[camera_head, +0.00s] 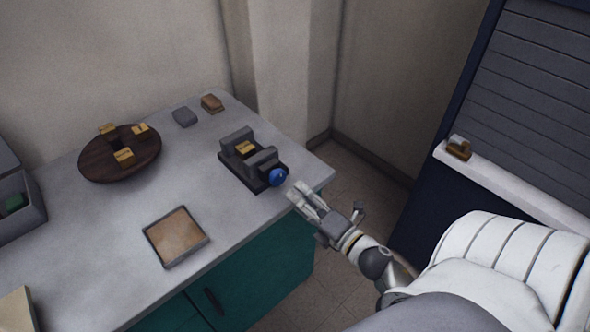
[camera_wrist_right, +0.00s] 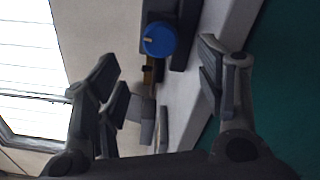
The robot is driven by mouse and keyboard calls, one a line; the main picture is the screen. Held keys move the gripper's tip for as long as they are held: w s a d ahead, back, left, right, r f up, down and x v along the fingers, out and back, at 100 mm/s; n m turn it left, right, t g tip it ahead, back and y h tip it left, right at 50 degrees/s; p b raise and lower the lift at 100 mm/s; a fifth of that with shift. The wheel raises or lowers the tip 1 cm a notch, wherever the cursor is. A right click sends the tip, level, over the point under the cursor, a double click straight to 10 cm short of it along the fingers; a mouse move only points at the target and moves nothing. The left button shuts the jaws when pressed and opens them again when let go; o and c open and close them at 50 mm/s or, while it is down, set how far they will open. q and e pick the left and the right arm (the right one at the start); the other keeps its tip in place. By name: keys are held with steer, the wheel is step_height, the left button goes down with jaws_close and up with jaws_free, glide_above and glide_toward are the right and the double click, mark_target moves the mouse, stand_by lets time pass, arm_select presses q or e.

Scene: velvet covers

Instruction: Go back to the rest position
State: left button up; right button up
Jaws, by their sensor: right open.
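My right gripper (camera_head: 312,200) is open and empty at the front right edge of the counter (camera_head: 100,265). Its fingertips are close to a blue knob (camera_head: 278,177) on a dark clamp-like device (camera_head: 232,168), which holds a small yellow block (camera_head: 245,147). In the right wrist view the spread fingers (camera_wrist_right: 165,85) frame the blue knob (camera_wrist_right: 159,39), which lies beyond the tips with a visible gap. My left gripper is in neither view.
A round dark wooden tray (camera_head: 95,170) with several yellow blocks stands at the back left. A square shallow tray (camera_head: 176,237) lies nearer. A grey block (camera_head: 185,117) and a brown block (camera_head: 212,103) sit at the back. A white ledge (camera_head: 500,182) is at right.

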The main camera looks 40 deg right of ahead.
steer(key=shift+s+r, duration=0.1)
steer(key=shift+s, duration=0.1)
stand_by(0.4)
steer(key=s+a+f+m+g+h, duration=0.15)
steer(key=f+m, duration=0.25)
steer(key=f, duration=0.6)
steer(key=s+f+m+g, duration=0.3)
steer(key=f, duration=0.7)
steer(key=s+a+f+m+g+h, duration=0.1)
steer(key=s+f+m+g, duration=0.25)
steer(key=f, duration=0.55)
steer(key=s+a+f+m+g, duration=0.3)
steer(key=s+f+m+g, duration=0.1)
steer(key=s+f, duration=0.6)
steer(key=s+a+f+m+g, duration=0.3)
steer(key=s+f, duration=0.7)
steer(key=s, duration=0.7)
steer(key=m+g+y, duration=0.1)
steer(key=m+g, duration=0.1)
steer(key=m, duration=0.1)
steer(key=shift+a+f, duration=0.3)
steer(key=shift+a, duration=0.1)
